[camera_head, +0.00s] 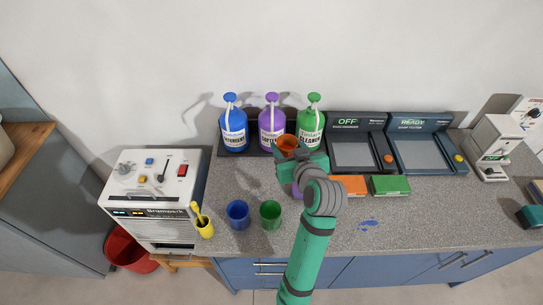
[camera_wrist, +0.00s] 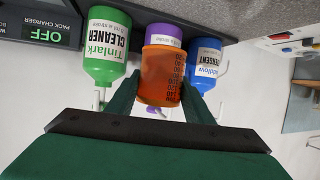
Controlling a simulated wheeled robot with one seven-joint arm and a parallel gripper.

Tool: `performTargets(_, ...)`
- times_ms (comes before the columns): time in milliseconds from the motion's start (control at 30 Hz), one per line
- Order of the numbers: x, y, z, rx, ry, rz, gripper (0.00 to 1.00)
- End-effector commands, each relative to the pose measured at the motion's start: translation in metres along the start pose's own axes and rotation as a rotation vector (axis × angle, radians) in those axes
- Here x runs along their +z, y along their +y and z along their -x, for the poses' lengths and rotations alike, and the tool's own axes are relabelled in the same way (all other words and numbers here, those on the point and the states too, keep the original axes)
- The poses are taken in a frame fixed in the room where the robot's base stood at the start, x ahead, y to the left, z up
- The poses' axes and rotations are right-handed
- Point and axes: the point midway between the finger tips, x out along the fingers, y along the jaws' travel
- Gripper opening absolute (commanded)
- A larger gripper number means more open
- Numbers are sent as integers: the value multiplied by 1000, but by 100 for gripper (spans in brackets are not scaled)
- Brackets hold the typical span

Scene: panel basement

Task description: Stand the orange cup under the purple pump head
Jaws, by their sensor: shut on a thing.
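The orange cup (camera_head: 287,142) is between the fingers of my gripper (camera_wrist: 160,98), which is shut on it. The wrist view is upside down and shows the orange cup (camera_wrist: 160,70) in front of the purple bottle (camera_wrist: 164,32), hiding most of it. In the head view the purple bottle (camera_head: 268,126) stands between the blue and green ones, with its purple pump head (camera_head: 271,97) on top. The cup overlaps the bottle's lower right front. Whether the cup touches the tray or is right under the spout cannot be told.
A blue bottle (camera_head: 233,130) and a green bottle (camera_head: 311,127) flank the purple one. Blue (camera_head: 237,215) and green (camera_head: 270,215) cups stand nearer. A purple object (camera_head: 297,190) is partly hidden by my arm. Orange (camera_head: 349,186) and green (camera_head: 390,185) boxes lie to the right.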

Motion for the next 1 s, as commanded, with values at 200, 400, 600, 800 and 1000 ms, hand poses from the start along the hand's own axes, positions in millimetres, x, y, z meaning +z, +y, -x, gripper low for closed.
performTargets(200,18,-16,-41,-1,-5,-1,20)
performTargets(400,30,-23,-64,3,-1,0,20)
performTargets(600,37,-26,-74,3,0,-1,20)
performTargets(800,60,-29,-88,2,-2,-2,20)
performTargets(1000,68,-30,-92,1,0,1,20)
